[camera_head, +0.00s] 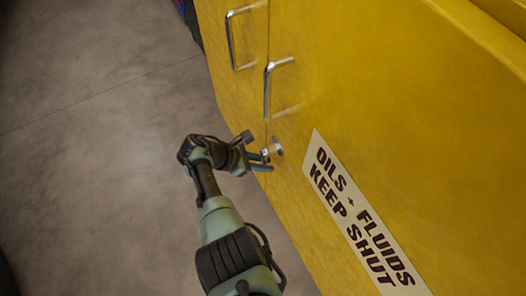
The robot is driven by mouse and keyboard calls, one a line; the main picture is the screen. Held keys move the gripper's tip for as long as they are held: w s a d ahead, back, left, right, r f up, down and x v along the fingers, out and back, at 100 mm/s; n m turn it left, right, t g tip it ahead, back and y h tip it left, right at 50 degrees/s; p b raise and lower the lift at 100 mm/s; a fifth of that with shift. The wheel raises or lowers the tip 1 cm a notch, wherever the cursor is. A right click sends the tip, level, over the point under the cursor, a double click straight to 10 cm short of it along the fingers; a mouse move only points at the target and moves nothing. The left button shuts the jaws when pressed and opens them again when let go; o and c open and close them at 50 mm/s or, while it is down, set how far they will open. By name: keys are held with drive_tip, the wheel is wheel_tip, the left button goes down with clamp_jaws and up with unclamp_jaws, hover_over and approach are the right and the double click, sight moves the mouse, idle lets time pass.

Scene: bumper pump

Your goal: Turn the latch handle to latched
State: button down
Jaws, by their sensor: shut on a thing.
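The latch handle (277,147) is a small metal piece on a round base. It sits on the yellow cabinet front, just right of the seam between two doors. My gripper (265,157) is at the latch from the left, with its fingers closed around the latch's outer part. The fingers hide much of the handle, so I cannot tell its exact angle. The yellow cabinet (370,90) fills the right side of the view, and its doors appear closed.
Two metal bar handles, one on the left door (231,42) and one on the right door (267,92), stick out above the latch. A sign reading "OILS + FLUIDS KEEP SHUT" (355,215) is to the right. The grey floor (90,130) at left is clear.

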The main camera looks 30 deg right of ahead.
drive_tip(key=shift+s, duration=0.1)
idle(0.4)
drive_tip(key=c, duration=0.8)
unclamp_jaws()
drive_tip(key=shift+a+r+p, duration=0.3)
drive_tip(key=shift+r, duration=0.1)
drive_tip(key=p+v, duration=0.3)
drive_tip(key=v, duration=0.9)
drive_tip(key=shift+f+p, duration=0.15)
drive_tip(key=shift+p, duration=0.25)
